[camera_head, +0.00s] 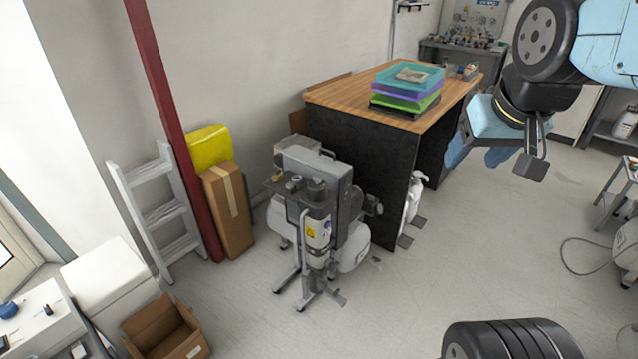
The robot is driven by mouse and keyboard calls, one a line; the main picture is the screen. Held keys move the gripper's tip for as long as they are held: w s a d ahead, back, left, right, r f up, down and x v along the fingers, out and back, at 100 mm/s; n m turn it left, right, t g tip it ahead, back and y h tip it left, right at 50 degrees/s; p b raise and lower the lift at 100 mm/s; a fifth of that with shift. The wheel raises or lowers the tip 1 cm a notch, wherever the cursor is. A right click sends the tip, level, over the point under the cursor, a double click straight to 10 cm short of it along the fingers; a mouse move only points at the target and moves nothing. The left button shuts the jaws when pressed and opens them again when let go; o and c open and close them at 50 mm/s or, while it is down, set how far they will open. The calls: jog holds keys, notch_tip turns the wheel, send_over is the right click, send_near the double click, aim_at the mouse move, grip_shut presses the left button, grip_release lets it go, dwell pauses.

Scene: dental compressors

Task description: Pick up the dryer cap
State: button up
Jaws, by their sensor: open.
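A grey dental compressor (318,215) stands on the floor near the middle of the view, in front of the desk. On its front is an upright dryer column (317,232) with a yellow label. A dark round piece on top of the column looks like the dryer cap (316,188); its details are too small to tell. My gripper (531,160) is at the upper right, pointing down, open, and well apart from the compressor. Part of the gripper is hidden by my arm, and I see nothing in it.
A wood-topped desk (345,92) with stacked coloured trays (408,84) stands behind the compressor. A ladder (160,215), a red post (172,120) and a cardboard box (228,210) are left. An open carton (165,330) is lower left.

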aim_at(317, 184)
jog(key=o, duration=0.7)
jog(key=w+a+f+n+t, duration=0.1)
jog(key=w+a+f, duration=0.1)
jog(key=w, duration=0.7)
jog(key=w+a+f+n+t, duration=0.1)
jog(key=w+a+f, duration=0.1)
jog(key=w, duration=0.7)
jog(key=shift+f+t, duration=0.3)
jog(key=shift+f, duration=0.4)
jog(key=w+a+f+n+t+y, duration=0.25)
jog(key=w+a+f, duration=0.35)
jog(key=w+f, duration=0.35)
jog(key=w+a+f+n+t+y, duration=0.1)
jog(key=w+a+f+t+y, duration=0.15)
jog(key=w+a+f, duration=0.65)
jog(key=s+f+m+t+y, duration=0.1)
jog(key=s+f+t, duration=0.3)
jog(key=f, duration=1.1)
jog(key=shift+g, duration=0.3)
jog(key=x, duration=0.5)
jog(key=a+x, duration=0.1)
jog(key=x, duration=0.1)
jog(key=shift+w+r, duration=0.1)
jog(key=shift+r, duration=0.15)
jog(key=shift+a+x, duration=0.15)
jog(key=shift+x, duration=1.2)
jog(key=shift+a+x, duration=0.15)
jog(key=shift+x, duration=1.15)
